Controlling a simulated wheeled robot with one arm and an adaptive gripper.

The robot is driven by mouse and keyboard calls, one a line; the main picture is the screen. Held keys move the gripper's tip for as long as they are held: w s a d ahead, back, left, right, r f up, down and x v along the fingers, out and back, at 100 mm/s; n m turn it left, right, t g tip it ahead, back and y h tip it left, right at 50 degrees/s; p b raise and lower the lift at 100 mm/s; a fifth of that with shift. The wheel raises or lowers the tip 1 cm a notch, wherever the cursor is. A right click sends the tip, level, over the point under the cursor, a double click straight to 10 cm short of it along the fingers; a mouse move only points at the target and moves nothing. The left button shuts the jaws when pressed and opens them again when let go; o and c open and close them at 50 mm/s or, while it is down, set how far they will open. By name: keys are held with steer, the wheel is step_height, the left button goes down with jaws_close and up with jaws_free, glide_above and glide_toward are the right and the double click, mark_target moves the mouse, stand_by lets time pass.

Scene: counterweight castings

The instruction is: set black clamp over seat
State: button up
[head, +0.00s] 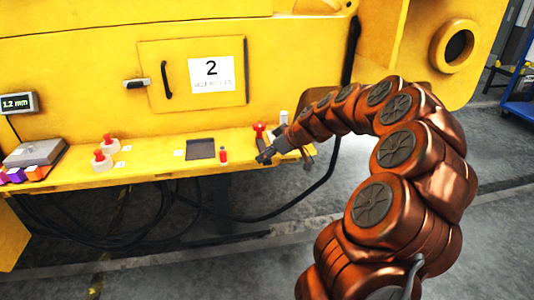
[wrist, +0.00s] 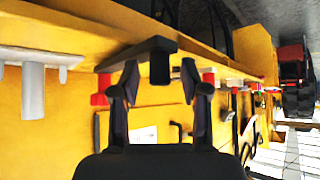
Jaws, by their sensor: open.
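My gripper (wrist: 160,85) is open in the wrist view, which shows the ledge upside down. Its two dark fingers stand either side of a black piece with a flat plate and a short post, which looks like the black clamp (wrist: 160,66). A gap shows on both sides of the post. In the head view my gripper (head: 266,157) is at the front edge of the yellow ledge, near a red knob (head: 258,130); the clamp is hard to make out there. I cannot tell which part is the seat; a dark square pad (head: 200,149) lies left of my gripper.
A small red bottle (head: 223,155) stands between pad and gripper. A white cylinder (head: 284,116) stands at the ledge's right end. Red-topped white pieces (head: 103,158) and a grey scale (head: 34,153) are further left. Black cables (head: 150,220) hang below the ledge.

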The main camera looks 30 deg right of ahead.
jaws_close()
stand_by(0.3)
steer(key=shift+d+b, duration=0.15)
steer(key=shift+b, duration=0.15)
